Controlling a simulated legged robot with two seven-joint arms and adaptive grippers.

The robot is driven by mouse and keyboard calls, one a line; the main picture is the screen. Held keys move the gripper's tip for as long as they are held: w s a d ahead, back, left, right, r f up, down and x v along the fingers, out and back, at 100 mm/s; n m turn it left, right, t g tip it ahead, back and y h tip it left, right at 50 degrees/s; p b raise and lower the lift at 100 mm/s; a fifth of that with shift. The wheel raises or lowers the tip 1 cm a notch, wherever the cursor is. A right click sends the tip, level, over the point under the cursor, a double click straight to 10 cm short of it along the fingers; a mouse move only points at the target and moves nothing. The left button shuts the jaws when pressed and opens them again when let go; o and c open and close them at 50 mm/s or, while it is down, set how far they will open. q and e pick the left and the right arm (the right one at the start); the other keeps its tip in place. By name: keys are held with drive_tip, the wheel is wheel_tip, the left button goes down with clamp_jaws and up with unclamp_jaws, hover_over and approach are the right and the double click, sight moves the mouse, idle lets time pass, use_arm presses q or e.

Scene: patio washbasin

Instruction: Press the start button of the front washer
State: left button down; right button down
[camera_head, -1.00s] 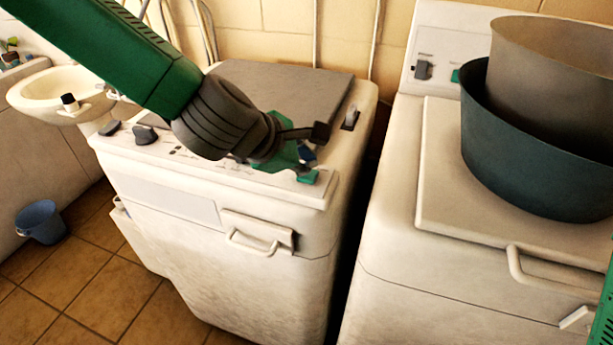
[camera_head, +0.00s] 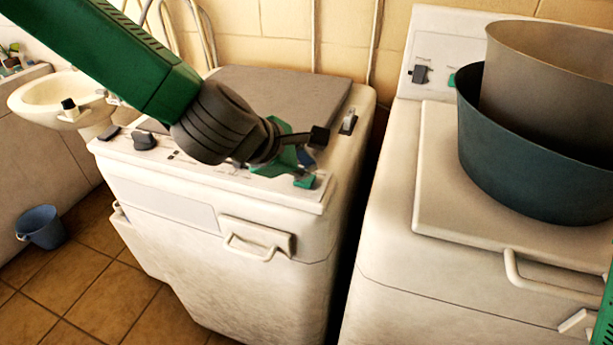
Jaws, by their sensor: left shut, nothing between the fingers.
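The washer on the left (camera_head: 215,270) is white with a grey lid (camera_head: 285,95) and a control panel along its front top edge. A small green button (camera_head: 305,182) is at the right end of that panel. A dark knob (camera_head: 144,140) is toward the panel's left end. My left gripper (camera_head: 311,152) is shut and empty, just above the panel's right part, behind the green button in the picture. I cannot tell whether it touches the panel. Its wrist hides the middle of the panel. My right gripper is out of view.
A second white machine (camera_head: 420,250) stands at the right, with a dark blue tub (camera_head: 500,165) and a grey tub (camera_head: 545,85) stacked on its lid. A narrow gap separates the machines. A washbasin (camera_head: 60,95) and blue bucket (camera_head: 42,228) are at the left.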

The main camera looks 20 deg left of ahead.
use_arm(q)
drive_tip(key=shift+a+f, duration=0.4)
drive_tip(key=shift+a, duration=0.2)
drive_tip(key=shift+d+b, duration=0.3)
drive_tip(key=shift+s+a+f+b, duration=0.15)
drive_tip(key=shift+f+b, duration=0.15)
drive_tip(key=shift+f, duration=0.15)
drive_tip(key=shift+r, duration=0.15)
idle(0.8)
drive_tip(key=shift+d+r+p, duration=0.3)
drive_tip(key=shift+r+p, duration=0.45)
drive_tip(key=shift+p, duration=0.1)
